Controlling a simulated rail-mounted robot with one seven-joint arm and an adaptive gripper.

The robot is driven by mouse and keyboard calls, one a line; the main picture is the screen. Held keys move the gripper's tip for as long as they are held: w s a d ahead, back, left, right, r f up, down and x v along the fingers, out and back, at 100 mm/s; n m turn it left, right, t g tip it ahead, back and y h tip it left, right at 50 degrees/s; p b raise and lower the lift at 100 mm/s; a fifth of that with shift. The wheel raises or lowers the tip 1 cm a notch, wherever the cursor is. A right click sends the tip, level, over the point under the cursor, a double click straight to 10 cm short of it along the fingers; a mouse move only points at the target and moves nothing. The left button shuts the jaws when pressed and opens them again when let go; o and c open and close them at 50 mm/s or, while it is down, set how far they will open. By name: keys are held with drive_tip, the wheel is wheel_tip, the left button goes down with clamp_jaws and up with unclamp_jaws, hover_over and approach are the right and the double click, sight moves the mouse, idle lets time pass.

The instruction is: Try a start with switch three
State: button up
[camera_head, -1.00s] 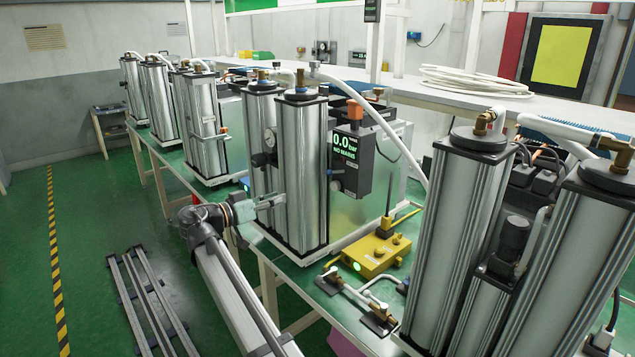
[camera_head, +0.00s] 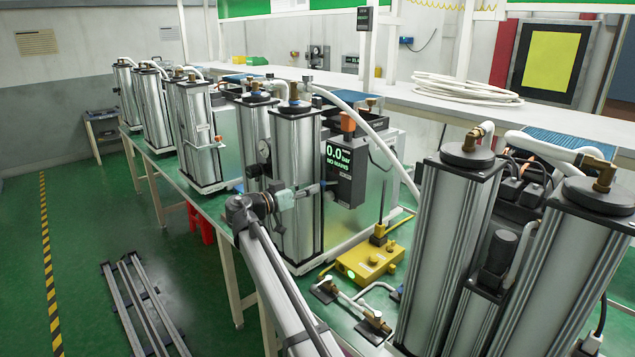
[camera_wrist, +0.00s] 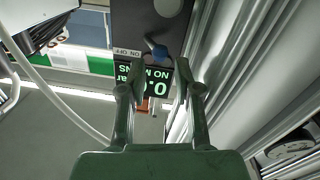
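A dark control box (camera_head: 345,172) is fixed on the twin silver columns in the middle of the bench. Its green display (camera_head: 339,156) reads 0.0 bar and NO MAINS. In the wrist view the display (camera_wrist: 150,86) is upside down, with a small ON/OFF label (camera_wrist: 128,52) beside it. A blue-tipped switch (camera_wrist: 158,52) stands next to that label. My gripper (camera_wrist: 160,78) is open, fingers apart, in front of the box, with the switch just beyond the fingertip gap. Contact cannot be told. In the head view my gripper (camera_head: 322,188) reaches across the column front. No switch number is legible.
A yellow box (camera_head: 370,262) with a lit green lamp and upright rod sits on the bench right of the columns. Larger columns (camera_head: 450,230) stand at the front right, more (camera_head: 200,130) at the far left. The aisle floor (camera_head: 110,225) is mostly clear.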

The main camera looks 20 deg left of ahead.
sight(330, 183)
drive_tip(key=shift+p+x, duration=0.3)
drive_tip(key=shift+x, duration=1.5)
drive_tip(key=shift+c, duration=0.4)
clamp_jaws()
